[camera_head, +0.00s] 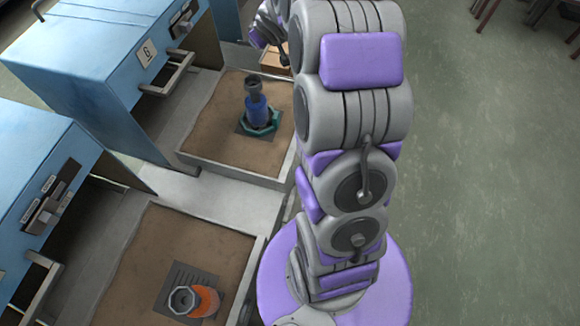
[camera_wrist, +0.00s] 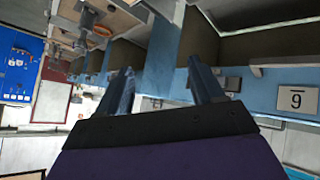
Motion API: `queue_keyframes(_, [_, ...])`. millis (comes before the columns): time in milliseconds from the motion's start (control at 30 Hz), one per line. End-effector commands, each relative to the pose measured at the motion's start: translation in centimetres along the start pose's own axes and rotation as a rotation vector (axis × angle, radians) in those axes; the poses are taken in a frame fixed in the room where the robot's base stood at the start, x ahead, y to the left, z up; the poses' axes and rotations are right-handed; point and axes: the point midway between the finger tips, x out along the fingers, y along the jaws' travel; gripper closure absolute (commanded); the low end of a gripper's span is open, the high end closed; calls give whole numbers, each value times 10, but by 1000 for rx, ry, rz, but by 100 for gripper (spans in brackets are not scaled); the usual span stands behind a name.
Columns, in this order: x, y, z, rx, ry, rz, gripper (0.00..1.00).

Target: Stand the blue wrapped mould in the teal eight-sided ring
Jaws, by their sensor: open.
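The blue wrapped mould (camera_head: 256,110) stands roughly upright in the far sand tray, with a dark grey cup-shaped top. The teal eight-sided ring (camera_head: 262,130) lies around its foot on a dark square plate. The mould's base looks inside the ring, but its lowest part is hidden by the ring's near wall. My gripper (camera_wrist: 163,84) is open in the wrist view, with nothing between its two fingers. It is clear of the mould. In the head view my arm hides most of the gripper end.
A blue cabinet marked 6 (camera_head: 120,45) with a grey handle stands left of the far tray (camera_head: 215,155). A nearer tray (camera_head: 140,270) holds an orange piece (camera_head: 205,300) with a grey ring end on a dark plate. Open floor (camera_head: 490,180) lies to the right.

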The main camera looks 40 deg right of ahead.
Motion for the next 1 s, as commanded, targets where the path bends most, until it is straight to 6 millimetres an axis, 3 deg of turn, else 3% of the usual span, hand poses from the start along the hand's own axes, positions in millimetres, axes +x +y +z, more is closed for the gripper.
queue_keyframes(33, [-22, -8, 0, 8, -37, 7, 33])
queue_keyframes(267, [-113, -52, 43, 58, -267, -1, 33])
queue_keyframes(467, [-201, -99, 97, 93, -472, -53, 33])
queue_keyframes(700, [-309, -160, 176, 115, -722, -168, 33])
queue_keyframes(900, [-376, -196, 226, 114, -869, -268, 33])
queue_keyframes(1000, [-393, -205, 240, 112, -912, -297, 33])
